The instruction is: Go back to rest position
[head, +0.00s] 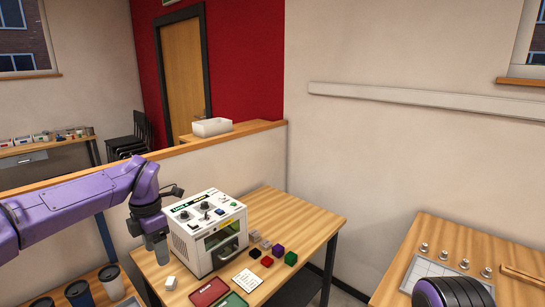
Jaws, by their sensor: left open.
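My left arm comes in purple from the left. Its dark gripper (160,256) points down beside the left side of the white laser marker (205,236), above the wooden table (310,222). The gripper is open, with nothing seen between its fingers. A small white cube (170,283) lies on the table just below it, apart from the fingers. The laser marker has knobs on top and a greenish window in front. A purple and black part of my right arm shows at the bottom right; my right gripper is out of view.
Several coloured cubes (278,250), a white card (247,281), and a red tray (208,292) and a green tray (233,300) lie right and front of the marker. Dark-lidded cups (110,280) stand at the lower left. Another wooden table (460,240) holds small metal pieces. A low partition (250,155) runs behind.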

